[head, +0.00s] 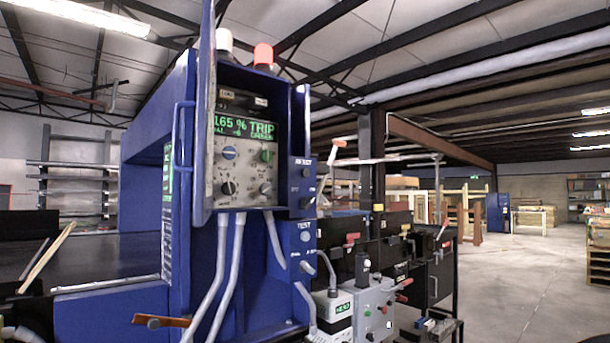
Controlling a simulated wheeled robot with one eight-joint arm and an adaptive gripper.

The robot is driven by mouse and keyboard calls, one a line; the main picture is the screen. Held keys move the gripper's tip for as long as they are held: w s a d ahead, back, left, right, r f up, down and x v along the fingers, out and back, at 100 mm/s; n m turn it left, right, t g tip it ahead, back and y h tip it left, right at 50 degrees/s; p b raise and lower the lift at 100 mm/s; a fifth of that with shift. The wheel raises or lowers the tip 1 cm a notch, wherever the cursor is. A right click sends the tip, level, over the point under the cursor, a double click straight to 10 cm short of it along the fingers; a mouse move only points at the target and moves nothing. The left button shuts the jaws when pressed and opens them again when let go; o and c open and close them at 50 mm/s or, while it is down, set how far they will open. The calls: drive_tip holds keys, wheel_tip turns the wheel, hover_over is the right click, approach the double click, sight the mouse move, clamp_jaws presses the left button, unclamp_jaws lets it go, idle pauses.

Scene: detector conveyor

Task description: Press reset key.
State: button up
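A blue detector cabinet (180,75) stands left of centre with its front open. Inside is a grey control panel (244,178) with a lit green display (243,129) reading "165 %" and "TRIP". Below the display are a blue round control (229,153), a green one (266,156) and two black knobs (229,188) (265,189). Their labels are too small to read, so I cannot tell which is the reset key. A blue side strip (300,120) carries further small controls, with one label that seems to read "TEST". My gripper is not in view.
The cabinet's narrow door edge (205,110) stands open at the panel's left. Grey conduits (232,262) hang below the panel. A grey box with levers (374,306) stands low at right of the cabinet. The concrete floor (530,275) farther right is largely clear.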

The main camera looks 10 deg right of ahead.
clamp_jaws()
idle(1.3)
